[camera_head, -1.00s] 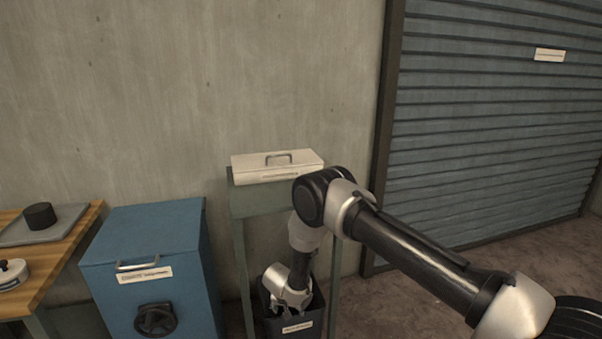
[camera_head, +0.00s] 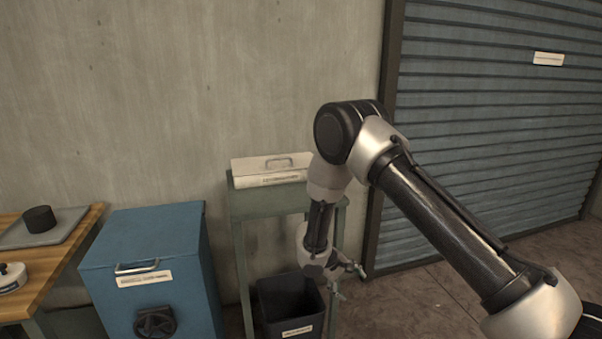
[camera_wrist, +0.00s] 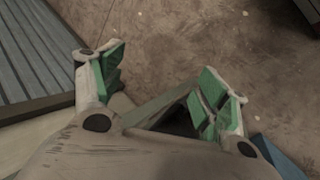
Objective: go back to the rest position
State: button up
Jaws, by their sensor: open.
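My gripper (camera_head: 350,281) hangs at the end of my arm in the head view, to the right of the black bin and a little above its rim level. In the wrist view its two green-padded fingers (camera_wrist: 160,85) are spread wide apart with nothing between them. Beyond the fingers is bare brown floor (camera_wrist: 185,45). My arm reaches in from the lower right of the head view, with its elbow raised in front of the wall.
A black bin (camera_head: 290,312) stands under a green-grey stand (camera_head: 240,205) carrying a white box (camera_head: 245,172). A blue cabinet (camera_head: 145,235) and a wooden table (camera_head: 60,255) stand to the left. A roller shutter (camera_head: 490,120) closes the right side; floor before it is clear.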

jog(key=s+d+r+g, duration=0.1)
jog(key=s+d+r, duration=0.25)
jog(key=r, duration=0.35)
jog(key=s+d+r+g+y, duration=0.1)
jog(key=s+d+r, duration=0.25)
jog(key=r, duration=0.45)
jog(key=s+d+r+g, duration=0.1)
jog(key=s+d+r, duration=0.25)
jog(key=r, duration=0.35)
jog(key=s+d+r+m+t+y, duration=0.2)
jog(key=s+d+r, duration=0.3)
jog(key=s+r, duration=0.6)
jog(key=s+d+r+m+t+y, duration=0.3)
jog(key=s+d+r+m, duration=0.1)
jog(key=s+r, duration=0.6)
jog(key=shift+s+d+r+t+y, duration=0.3)
jog(key=shift+s+d+r, duration=0.1)
jog(key=shift+s+d, duration=0.35)
jog(key=shift+w, duration=0.15)
jog(key=shift+c, duration=0.4)
